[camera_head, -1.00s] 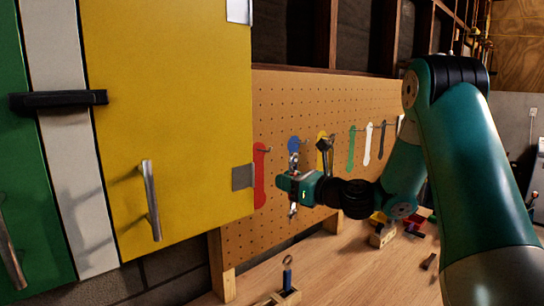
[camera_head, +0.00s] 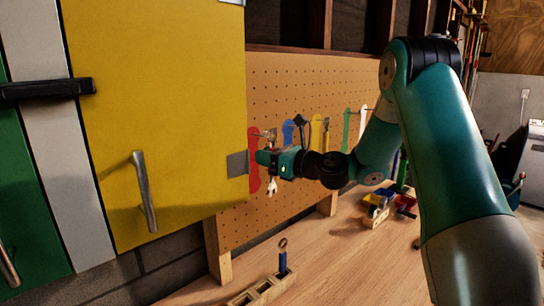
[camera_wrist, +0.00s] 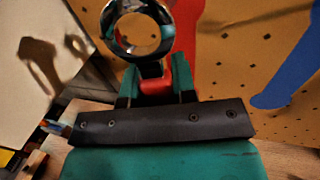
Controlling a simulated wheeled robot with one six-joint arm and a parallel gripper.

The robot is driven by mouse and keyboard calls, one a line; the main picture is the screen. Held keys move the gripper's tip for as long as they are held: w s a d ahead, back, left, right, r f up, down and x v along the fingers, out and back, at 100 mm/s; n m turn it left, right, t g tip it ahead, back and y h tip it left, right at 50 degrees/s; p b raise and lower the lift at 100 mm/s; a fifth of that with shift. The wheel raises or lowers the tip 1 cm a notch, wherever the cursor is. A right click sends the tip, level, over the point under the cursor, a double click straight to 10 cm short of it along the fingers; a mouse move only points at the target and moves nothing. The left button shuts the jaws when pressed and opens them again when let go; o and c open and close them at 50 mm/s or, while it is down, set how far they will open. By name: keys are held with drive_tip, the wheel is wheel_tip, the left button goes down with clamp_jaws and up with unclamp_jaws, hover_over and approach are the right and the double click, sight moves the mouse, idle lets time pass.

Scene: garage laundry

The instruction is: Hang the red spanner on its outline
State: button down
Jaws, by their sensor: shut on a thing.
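My gripper (camera_head: 266,160) is shut on the red spanner, in front of the pegboard (camera_head: 286,90). The spanner hangs roughly upright, its chrome open end (camera_head: 271,187) below the jaws. In the wrist view its chrome ring end (camera_wrist: 112,36) and a bit of red handle (camera_wrist: 156,85) show; the jaws cover the rest. The red outline (camera_head: 254,180) is just left of my gripper, partly hidden behind it; it also shows in the wrist view (camera_wrist: 188,25), to the right of the ring. The ring appears apart from the outline. A peg near the outline's top is small and partly hidden.
The yellow cabinet door (camera_head: 160,70) stands close left of the red outline. Blue (camera_head: 287,133), yellow (camera_head: 316,132) and green (camera_head: 346,130) outlines follow to the right. A wooden holder (camera_head: 265,290) with a blue-handled tool stands on the bench (camera_head: 330,260) below.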

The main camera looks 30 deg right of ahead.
sight(249, 151)
drive_tip(key=shift+w+a+f+p, duration=0.1)
drive_tip(key=shift+w+a+p, duration=0.1)
drive_tip(key=shift+w, duration=0.75)
drive_tip(key=shift+w+a+f+p, duration=0.1)
drive_tip(key=shift+w+a+p, duration=0.1)
drive_tip(key=shift+w, duration=0.7)
drive_tip(key=shift+w+f, duration=0.15)
drive_tip(key=shift+f, duration=0.2)
drive_tip(key=shift+a, duration=0.15)
